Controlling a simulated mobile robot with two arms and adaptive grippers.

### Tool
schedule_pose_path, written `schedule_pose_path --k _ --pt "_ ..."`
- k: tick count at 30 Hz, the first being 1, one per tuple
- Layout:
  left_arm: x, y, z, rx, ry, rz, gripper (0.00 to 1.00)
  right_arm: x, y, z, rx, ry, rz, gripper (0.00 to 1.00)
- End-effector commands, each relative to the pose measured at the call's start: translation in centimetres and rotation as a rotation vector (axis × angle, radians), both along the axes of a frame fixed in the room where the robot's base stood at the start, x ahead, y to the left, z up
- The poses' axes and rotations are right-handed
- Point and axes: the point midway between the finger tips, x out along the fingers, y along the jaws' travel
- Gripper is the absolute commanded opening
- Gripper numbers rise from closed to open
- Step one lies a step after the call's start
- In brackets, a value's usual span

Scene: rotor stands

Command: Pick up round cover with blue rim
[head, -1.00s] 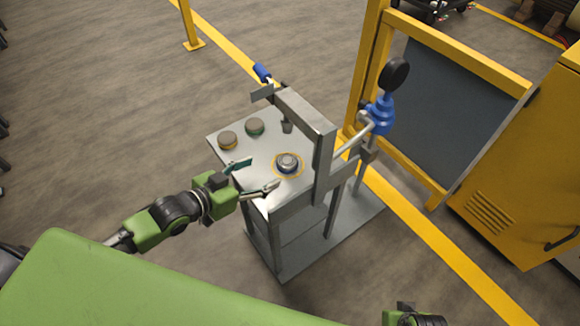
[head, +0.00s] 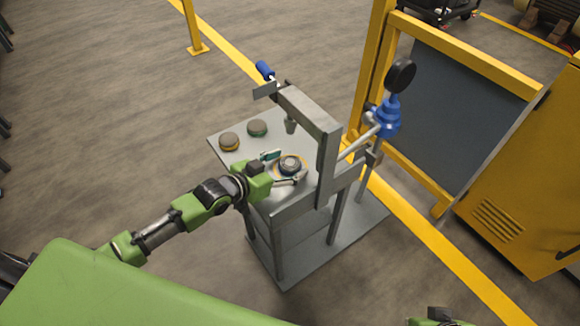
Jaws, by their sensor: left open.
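The round cover with the blue rim (head: 290,164) sits on the stand's grey top plate, towards its front right. Its top is grey metal, and an orange ring shows around it. My left gripper (head: 286,168) is open, with one fingertip at the cover's far left side and the other at its near right side. I cannot tell whether the fingers touch it. A small part of my right arm (head: 436,318) shows at the bottom edge; whether its gripper is open or shut cannot be seen.
Two other round covers, one orange-rimmed (head: 229,141) and one with a darker greenish rim (head: 257,128), sit at the back left of the plate (head: 218,154). A grey press frame (head: 328,150) with a blue-based gauge (head: 387,118) rises at the right. Yellow fencing (head: 380,50) stands beyond.

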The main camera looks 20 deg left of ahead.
Motion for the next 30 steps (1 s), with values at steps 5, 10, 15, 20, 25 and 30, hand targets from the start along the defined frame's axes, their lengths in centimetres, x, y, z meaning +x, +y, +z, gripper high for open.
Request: schedule_pose_path --k 5,10,15,20,25,30 --pt "0.52 -0.31 -0.24 0.000 0.000 -0.001 0.64 -0.25 -0.07 0.66 0.000 -0.003 0.000 0.00" --pt "0.49 -0.29 -0.22 0.000 0.001 -0.001 0.64 -0.25 -0.07 0.68 -0.001 -0.002 0.000 0.00" --pt "0.48 -0.27 -0.22 0.000 0.001 0.000 0.20 -0.24 -0.06 0.66 -0.001 -0.002 0.000 0.00" --pt "0.51 -0.28 -0.14 0.000 -0.001 0.000 0.15 -0.25 -0.06 0.65 -0.001 -0.002 0.000 0.00" --pt "0.51 -0.27 -0.08 0.000 -0.001 0.000 0.15 -0.25 -0.06 0.68 -0.001 -0.002 0.000 0.00" --pt "0.53 -0.26 0.62 -0.001 -0.003 0.000 0.15 -0.05 -0.02 0.68 0.000 -0.007 0.000 0.00"
